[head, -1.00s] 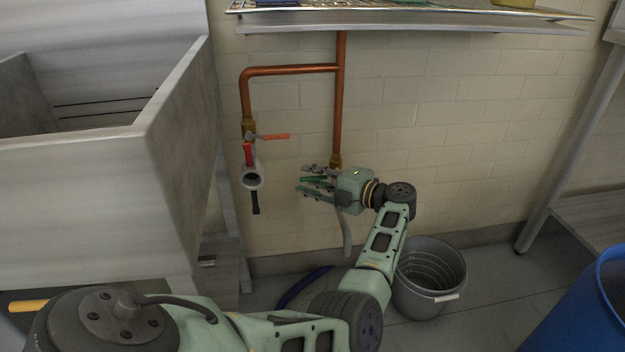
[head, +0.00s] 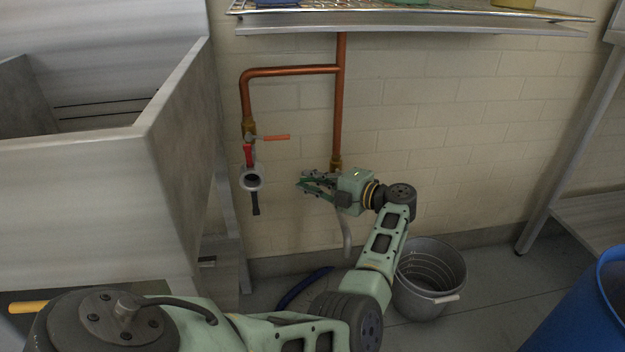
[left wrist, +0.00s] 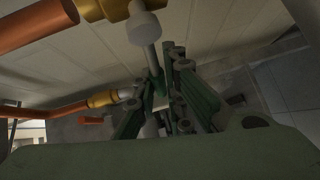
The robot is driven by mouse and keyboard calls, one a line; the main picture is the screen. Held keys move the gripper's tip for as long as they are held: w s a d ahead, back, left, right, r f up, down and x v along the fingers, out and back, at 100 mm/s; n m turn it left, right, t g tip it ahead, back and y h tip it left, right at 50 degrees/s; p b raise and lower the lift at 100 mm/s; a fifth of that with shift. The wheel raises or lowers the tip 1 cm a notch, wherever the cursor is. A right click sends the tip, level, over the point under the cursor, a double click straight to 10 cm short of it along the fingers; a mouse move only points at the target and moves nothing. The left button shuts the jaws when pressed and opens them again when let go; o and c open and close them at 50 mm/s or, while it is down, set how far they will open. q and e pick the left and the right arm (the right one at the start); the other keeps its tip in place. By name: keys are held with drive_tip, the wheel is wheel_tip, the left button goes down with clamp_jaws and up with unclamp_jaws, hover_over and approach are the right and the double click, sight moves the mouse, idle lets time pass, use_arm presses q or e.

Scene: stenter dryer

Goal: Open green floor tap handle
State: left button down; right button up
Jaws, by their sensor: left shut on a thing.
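The green tap handle (head: 305,182) is on the low tap at the foot of the right-hand copper pipe (head: 341,110). My left gripper (head: 318,184) comes at it from the right, with its fingers closed together around the handle. In the left wrist view the green handle (left wrist: 156,84) runs down between the finger links, and the fingers (left wrist: 168,104) hide much of it. The tap's body is mostly hidden behind my gripper in the head view. My right gripper is not in view.
A steel sink (head: 180,150) stands at the left. A grey bucket (head: 450,260) and a blue barrel (head: 590,315) stand on the floor. A shelf (head: 410,29) hangs above.

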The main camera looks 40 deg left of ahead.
use_arm(q)
drive_tip(key=r+m+y, duration=0.2)
drive_tip(key=m+y, duration=0.1)
drive_tip(key=shift+w+d+r, duration=0.15)
drive_tip(key=shift+d, duration=0.05)
drive_tip(key=m+y, duration=0.1)
drive_tip(key=r+m+y, duration=0.1)
drive_tip(key=m, duration=0.1)
drive_tip(key=w+d+r+m+t+y, duration=0.1)
drive_tip(key=shift+w+r, duration=0.1)
drive_tip(key=shift+r, duration=0.05)
drive_tip(key=m+t+y, duration=0.1)
drive_tip(key=m, duration=0.1)
drive_tip(key=w+d+r+m+t+y, duration=0.1)
drive_tip(key=m+t, duration=0.2)
drive_tip(key=m, duration=0.1)
drive_tip(key=shift+w+d+r+t+y, duration=0.15)
drive_tip(key=shift+w+r+t+y, duration=0.15)
drive_tip(key=shift+w+y, duration=0.1)
drive_tip(key=shift+w+d+r+m+t, duration=0.1)
drive_tip(key=shift+w+d+m+t, duration=0.05)
drive_tip(key=shift+m+t, duration=0.4)
drive_tip(key=shift+w+d+m+t, duration=0.1)
drive_tip(key=shift+m+t, duration=0.25)
drive_tip(key=shift+m, duration=0.3)
drive_tip(key=c, duration=1.8)
unclamp_jaws()
drive_tip(key=shift+r, duration=0.1)
